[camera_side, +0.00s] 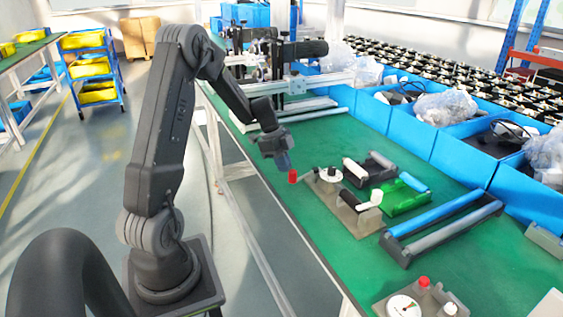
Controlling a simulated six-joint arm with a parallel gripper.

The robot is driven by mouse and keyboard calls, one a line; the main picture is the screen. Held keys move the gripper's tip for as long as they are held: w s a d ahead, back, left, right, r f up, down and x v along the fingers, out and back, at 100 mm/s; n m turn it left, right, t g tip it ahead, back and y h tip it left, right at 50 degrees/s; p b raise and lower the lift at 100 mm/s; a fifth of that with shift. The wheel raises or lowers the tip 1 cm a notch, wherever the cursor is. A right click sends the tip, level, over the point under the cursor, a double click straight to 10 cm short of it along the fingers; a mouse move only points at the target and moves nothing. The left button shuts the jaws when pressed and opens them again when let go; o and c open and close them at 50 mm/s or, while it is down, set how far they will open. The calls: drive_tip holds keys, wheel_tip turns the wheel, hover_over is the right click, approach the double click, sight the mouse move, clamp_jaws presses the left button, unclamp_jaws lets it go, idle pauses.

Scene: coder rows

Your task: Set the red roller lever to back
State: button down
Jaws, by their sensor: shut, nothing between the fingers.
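A small red cylinder (292,176), which looks like the red roller, is at the left end of a grey-brown block (345,212) on the green table. Its lever arm is too small to make out. The block also carries a white round dial (329,175) and a white roller (375,196). My gripper (284,165) is shut and empty, pointing down just above and left of the red roller. I cannot tell whether it touches the roller.
Right of the block stand a black holder (368,172), a green holder (405,197) and a rack with blue and grey bars (440,232). A gauge block with a red knob (424,282) is at the front. Blue bins (408,133) line the far side.

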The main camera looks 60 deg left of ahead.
drive_tip(key=shift+w+d+n, duration=0.15)
drive_tip(key=shift+d+n, duration=0.45)
drive_tip(key=shift+d, duration=0.65)
drive_tip(key=s+a+r, duration=0.5)
drive_tip(key=a+r, duration=0.1)
drive_tip(key=r, duration=0.3)
drive_tip(key=a+f+n+t+h, duration=0.1)
drive_tip(key=a+f+n+t, duration=0.2)
drive_tip(key=n, duration=0.8)
drive_tip(key=x, duration=0.3)
drive_tip(key=d+x, duration=0.1)
drive_tip(key=x, duration=0.3)
drive_tip(key=d+r+x, duration=0.1)
drive_tip(key=x, duration=0.3)
drive_tip(key=shift+w+d, duration=0.1)
drive_tip(key=shift+w, duration=0.1)
drive_tip(key=shift+w+d, duration=0.1)
drive_tip(key=shift+d, duration=0.45)
